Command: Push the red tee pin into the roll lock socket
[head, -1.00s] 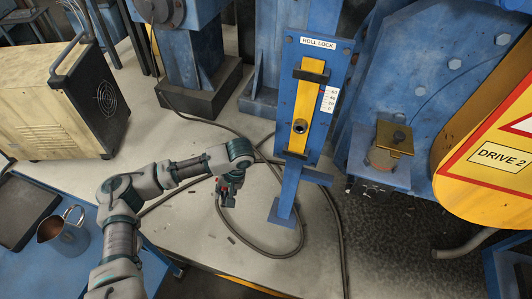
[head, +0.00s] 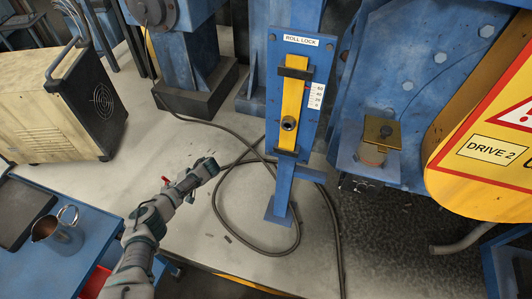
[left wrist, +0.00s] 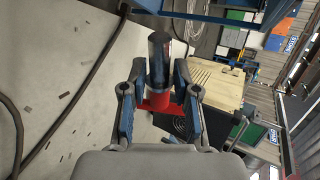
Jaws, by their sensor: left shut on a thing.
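The red tee pin (left wrist: 158,101) is in my left gripper (left wrist: 159,72). In the left wrist view its red part lies between the two fingers, and a dark metallic cylinder extends beyond them. My right gripper is not in view.
A scale plate (head: 316,95) is beside the yellow bar. Black cables (head: 222,212) loop over the floor around the post foot. A beige cabinet (head: 45,110) and a blue cart with a metal jug (head: 58,232) are at left. The yellow DRIVE 2 guard (head: 490,150) is at right.

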